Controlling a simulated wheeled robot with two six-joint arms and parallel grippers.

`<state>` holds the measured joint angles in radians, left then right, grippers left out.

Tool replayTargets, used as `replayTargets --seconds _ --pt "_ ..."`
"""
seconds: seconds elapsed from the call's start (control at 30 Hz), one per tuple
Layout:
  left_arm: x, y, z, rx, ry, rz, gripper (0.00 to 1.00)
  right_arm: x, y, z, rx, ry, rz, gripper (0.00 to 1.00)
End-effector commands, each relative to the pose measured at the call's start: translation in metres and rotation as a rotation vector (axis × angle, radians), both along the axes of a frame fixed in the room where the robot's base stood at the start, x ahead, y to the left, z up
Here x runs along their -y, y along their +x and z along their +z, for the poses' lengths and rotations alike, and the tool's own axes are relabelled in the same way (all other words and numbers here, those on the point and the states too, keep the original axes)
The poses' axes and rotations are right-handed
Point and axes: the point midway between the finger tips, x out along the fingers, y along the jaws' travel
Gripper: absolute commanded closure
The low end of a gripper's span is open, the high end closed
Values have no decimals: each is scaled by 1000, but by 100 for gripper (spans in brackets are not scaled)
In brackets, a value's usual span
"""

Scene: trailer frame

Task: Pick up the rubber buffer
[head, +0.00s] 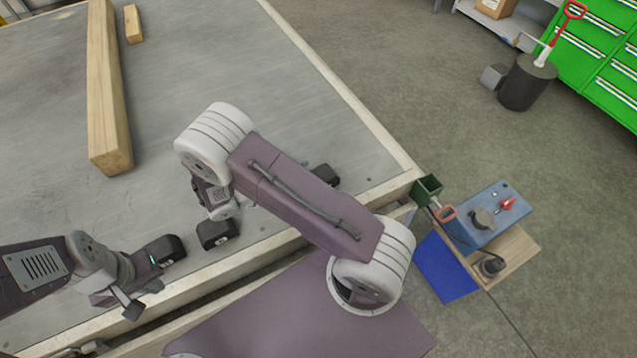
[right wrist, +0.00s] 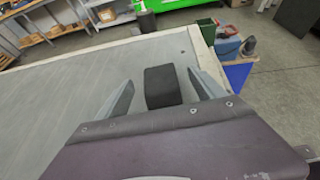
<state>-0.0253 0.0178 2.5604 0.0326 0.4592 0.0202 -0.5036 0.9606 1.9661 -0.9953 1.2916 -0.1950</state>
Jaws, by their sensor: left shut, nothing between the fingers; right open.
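The rubber buffer (head: 325,176) is a black block lying on the grey trailer deck near its right corner, partly covered by my right arm in the head view. In the right wrist view the buffer (right wrist: 162,86) appears between the two spread fingers of my right gripper (right wrist: 161,78). That gripper is open, with visible gaps on both sides of the block. In the head view my right arm hides most of this gripper. My left gripper (head: 129,305) is shut and empty at the lower left, by the deck's near edge.
A long wooden beam (head: 105,90) and a small wood block (head: 133,24) lie on the deck (head: 240,60) at the upper left. A pale frame edge (head: 345,95) bounds the deck. A green cup (head: 427,188) and a tool stand (head: 515,243) are beyond the corner. Green drawers (head: 600,60) stand farther off.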

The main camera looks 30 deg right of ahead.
Motion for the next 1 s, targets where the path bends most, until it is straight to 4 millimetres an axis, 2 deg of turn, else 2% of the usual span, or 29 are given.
replayTargets --seconds 0.1,0.33,0.6,0.83,0.87,1.0 --pt "0 0 -4 0 0 0 100 18 -1 -9 -3 -1 -4 22" --pt "0 0 -5 0 0 0 100 30 -2 -15 -1 1 -5 22" --pt "0 0 -12 0 0 0 100 68 -3 -35 -2 1 -6 22" --pt "0 0 -12 0 0 0 100 71 -3 -36 0 2 -3 22" --pt "0 0 -12 0 0 0 100 71 -3 -36 0 2 -3 25" --pt "0 0 -12 0 0 0 100 71 -3 -35 0 2 -3 64"
